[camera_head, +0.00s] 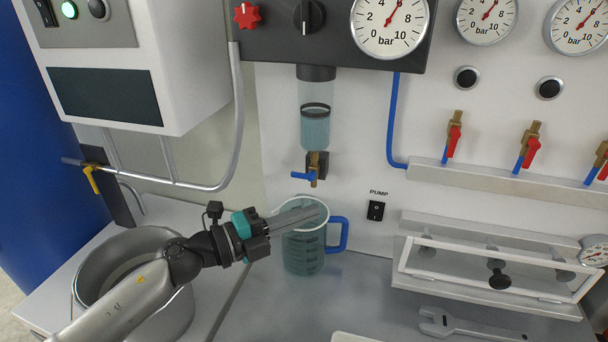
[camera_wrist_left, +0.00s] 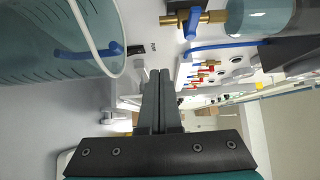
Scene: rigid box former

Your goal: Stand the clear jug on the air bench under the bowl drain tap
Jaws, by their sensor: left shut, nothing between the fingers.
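The clear jug (camera_head: 304,256), with a white rim and a blue handle, stands upright on the grey air bench (camera_head: 290,308). In the head view it appears below the bowl drain tap (camera_head: 312,170), a brass valve with a blue lever under the clear bowl (camera_head: 315,118), which holds bluish liquid. My left gripper (camera_head: 302,214) is shut and empty, its fingers crossing in front of the jug's rim. In the left wrist view the jug (camera_wrist_left: 50,45) is beside the shut fingers (camera_wrist_left: 157,90), apart from them, and the tap (camera_wrist_left: 205,18) is above. My right gripper is not in view.
A metal pot (camera_head: 140,300) stands at the left, behind my left arm. A wrench (camera_head: 465,325) lies at the front right, below a framed clear box (camera_head: 490,268). Brass valves with red handles (camera_head: 453,140) line the wall, with gauges (camera_head: 390,22) above.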

